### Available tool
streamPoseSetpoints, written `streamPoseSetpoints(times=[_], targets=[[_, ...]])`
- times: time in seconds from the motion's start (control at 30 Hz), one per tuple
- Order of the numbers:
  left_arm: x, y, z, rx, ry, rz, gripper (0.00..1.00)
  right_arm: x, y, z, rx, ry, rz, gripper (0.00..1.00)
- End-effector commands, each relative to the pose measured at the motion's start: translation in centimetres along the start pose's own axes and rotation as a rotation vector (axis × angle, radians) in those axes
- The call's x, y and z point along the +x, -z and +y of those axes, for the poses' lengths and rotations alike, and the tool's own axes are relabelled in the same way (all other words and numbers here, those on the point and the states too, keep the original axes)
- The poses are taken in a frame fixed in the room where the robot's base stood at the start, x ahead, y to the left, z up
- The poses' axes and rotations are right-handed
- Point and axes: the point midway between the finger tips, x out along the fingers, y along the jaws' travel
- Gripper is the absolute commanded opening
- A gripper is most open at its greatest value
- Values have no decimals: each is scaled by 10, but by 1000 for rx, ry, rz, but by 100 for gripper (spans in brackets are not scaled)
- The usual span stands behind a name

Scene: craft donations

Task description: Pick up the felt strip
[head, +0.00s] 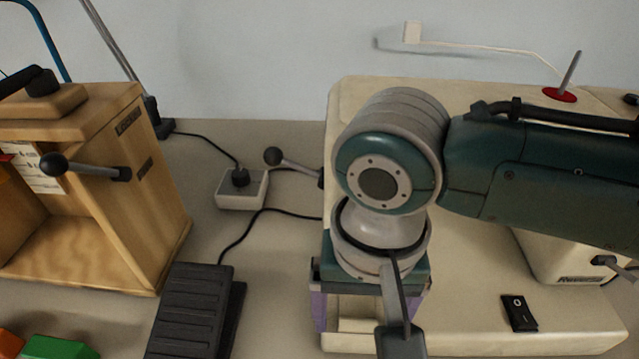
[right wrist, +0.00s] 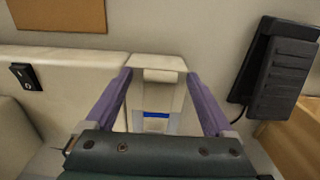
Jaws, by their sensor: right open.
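I cannot make out a piece that is surely the felt strip in either view. In the right wrist view a small blue patch (right wrist: 157,115) shows low in the gap between my fingers, too little to name. My right gripper (head: 368,312) is open over the front left part of the cream sewing machine (head: 470,285). Its purple fingers stand apart in the right wrist view (right wrist: 158,77), with a cream part of the machine between them. My arm hides much of the machine. My left gripper is not in view.
A black foot pedal (head: 190,312) lies left of the machine, near a wooden box (head: 140,190) with levers. A green block (head: 58,348) is at the lower left. A white socket box (head: 241,190) with cables lies behind. A flat brown rectangle (right wrist: 55,14) shows in the right wrist view.

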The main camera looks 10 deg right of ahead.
Motion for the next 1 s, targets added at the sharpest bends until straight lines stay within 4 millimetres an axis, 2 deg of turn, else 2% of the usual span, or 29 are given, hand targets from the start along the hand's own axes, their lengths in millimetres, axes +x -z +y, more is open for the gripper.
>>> streamPoseSetpoints(times=[0.17, 0.9, 1.0], targets=[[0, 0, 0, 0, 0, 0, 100, -1, 0, 0, -1, 1, 0, 85], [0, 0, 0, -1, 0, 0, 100, -1, 0, 0, 0, 1, 0, 2], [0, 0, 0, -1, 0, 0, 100, -1, 0, 0, 0, 1, 0, 0]])
